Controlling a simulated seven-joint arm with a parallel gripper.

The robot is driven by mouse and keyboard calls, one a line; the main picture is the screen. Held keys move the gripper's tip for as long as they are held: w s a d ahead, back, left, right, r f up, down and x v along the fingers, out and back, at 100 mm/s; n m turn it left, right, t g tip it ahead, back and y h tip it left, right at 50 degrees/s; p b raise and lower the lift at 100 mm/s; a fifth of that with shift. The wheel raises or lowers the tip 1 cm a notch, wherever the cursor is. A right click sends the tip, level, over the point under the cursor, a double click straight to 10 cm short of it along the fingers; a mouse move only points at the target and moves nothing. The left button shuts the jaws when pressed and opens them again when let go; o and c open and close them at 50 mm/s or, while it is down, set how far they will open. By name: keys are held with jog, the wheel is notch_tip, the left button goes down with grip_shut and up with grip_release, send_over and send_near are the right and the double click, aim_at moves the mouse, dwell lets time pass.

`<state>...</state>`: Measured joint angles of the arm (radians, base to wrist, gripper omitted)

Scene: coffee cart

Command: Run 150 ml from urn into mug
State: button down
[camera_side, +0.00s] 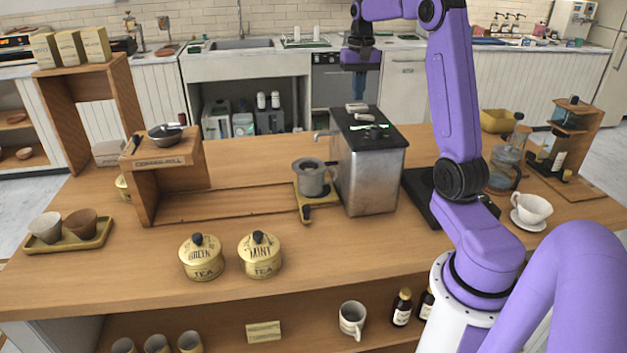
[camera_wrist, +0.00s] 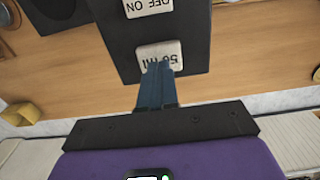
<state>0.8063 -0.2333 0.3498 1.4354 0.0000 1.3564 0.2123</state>
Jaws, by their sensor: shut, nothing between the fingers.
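The urn (camera_side: 372,178) is a metal box with a black top, standing mid-counter with its spout toward the left. A grey mug (camera_side: 312,180) stands on a yellow stand below the spout; its contents cannot be made out. My gripper (camera_side: 358,98) is shut and empty, pointing down over the far end of the urn's top. In the wrist view my gripper's fingertips (camera_wrist: 158,70) are at the white "50 ml" button (camera_wrist: 172,50); I cannot tell whether they touch it. An "OFF ON" button (camera_wrist: 147,7) lies beside it.
A wooden shelf stand with a metal bowl (camera_side: 165,134) stands left of the mug. Two tea tins (camera_side: 202,260) (camera_side: 260,258) sit at the front. A white cup on a saucer (camera_side: 530,222) and a glass jug (camera_side: 505,165) are on the right. The front-middle counter is clear.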

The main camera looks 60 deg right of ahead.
jog(key=shift+f, duration=0.9)
dwell(0.9)
jog(key=shift+r, duration=0.9)
jog(key=shift+f, duration=1.05)
dwell(1.2)
jog(key=shift+r, duration=1.05)
jog(key=shift+r, duration=0.1)
dwell(1.4)
